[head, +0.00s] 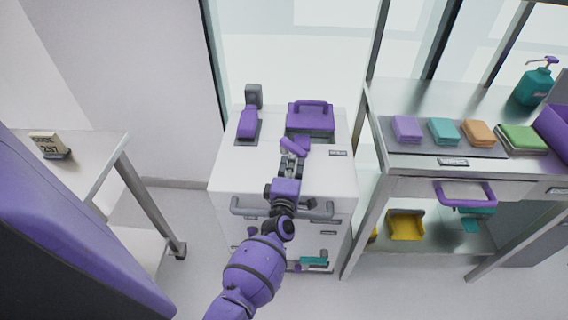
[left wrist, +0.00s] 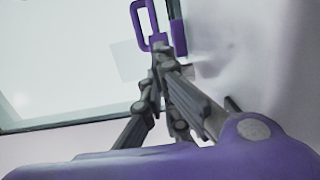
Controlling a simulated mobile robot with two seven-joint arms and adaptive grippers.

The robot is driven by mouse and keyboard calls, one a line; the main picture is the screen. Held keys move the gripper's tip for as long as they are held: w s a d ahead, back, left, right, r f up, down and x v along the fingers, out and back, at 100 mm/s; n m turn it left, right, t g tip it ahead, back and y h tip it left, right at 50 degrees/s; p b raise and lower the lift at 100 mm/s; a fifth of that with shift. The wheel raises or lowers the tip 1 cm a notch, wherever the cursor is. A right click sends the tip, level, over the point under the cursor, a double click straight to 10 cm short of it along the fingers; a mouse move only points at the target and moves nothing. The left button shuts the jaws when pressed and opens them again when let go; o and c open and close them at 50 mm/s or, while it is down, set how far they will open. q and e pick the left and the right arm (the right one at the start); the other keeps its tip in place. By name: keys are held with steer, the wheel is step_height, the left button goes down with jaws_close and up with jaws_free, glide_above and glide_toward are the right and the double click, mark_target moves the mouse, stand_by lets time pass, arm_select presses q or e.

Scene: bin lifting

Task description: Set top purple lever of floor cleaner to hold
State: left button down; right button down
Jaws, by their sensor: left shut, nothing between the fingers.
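The floor cleaner (head: 225,180) is a white cabinet-like machine standing in the middle of the head view. On its top left, a purple lever-like part (head: 247,124) sits in a dark recess. At its top right is a purple block with a loop handle (head: 311,118). My left gripper (head: 292,158) is shut and empty over the front right of the top. Small purple pieces show at its fingertips; I cannot tell whether they belong to the machine. In the left wrist view a purple loop (left wrist: 149,27) shows just beyond the fingers (left wrist: 160,56). My right gripper is not in view.
A grey bar handle (head: 240,207) runs across the cleaner's front, partly behind my arm. A metal table (head: 95,165) stands at the left. A steel bench (head: 390,98) with folded cloths (head: 443,131) and a teal bottle (head: 534,87) stands close at the right. A window is behind.

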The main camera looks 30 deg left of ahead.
arm_select(q)
steer(key=shift+w+d+f, duration=0.1)
steer(key=shift+w+d, duration=0.75)
steer(key=shift+w, duration=0.25)
steer(key=shift+w+d+b, duration=0.3)
steer(key=shift+w, duration=0.25)
steer(key=shift+w+d+b, duration=0.25)
steer(key=shift+w+b, duration=0.05)
steer(key=shift+w, duration=0.2)
steer(key=shift+w+d+n+g+y, duration=0.1)
steer(key=shift+w+n+g+y, duration=0.25)
steer(key=shift+y, duration=0.25)
steer(key=shift+w+d+n+g+y, duration=0.1)
steer(key=shift+w+n+g+y, duration=0.1)
steer(key=shift+n+y, duration=0.35)
steer(key=shift+w+a+g+y+b, duration=0.1)
steer(key=shift+w+g+y+b, duration=0.15)
steer(key=shift+y+b, duration=0.15)
steer(key=shift+n, duration=0.3)
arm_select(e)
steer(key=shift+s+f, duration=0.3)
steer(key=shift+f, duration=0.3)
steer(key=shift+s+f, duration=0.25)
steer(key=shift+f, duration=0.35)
arm_select(q)
steer(key=shift+w+n+g+y, duration=0.4)
steer(key=shift+y, duration=0.25)
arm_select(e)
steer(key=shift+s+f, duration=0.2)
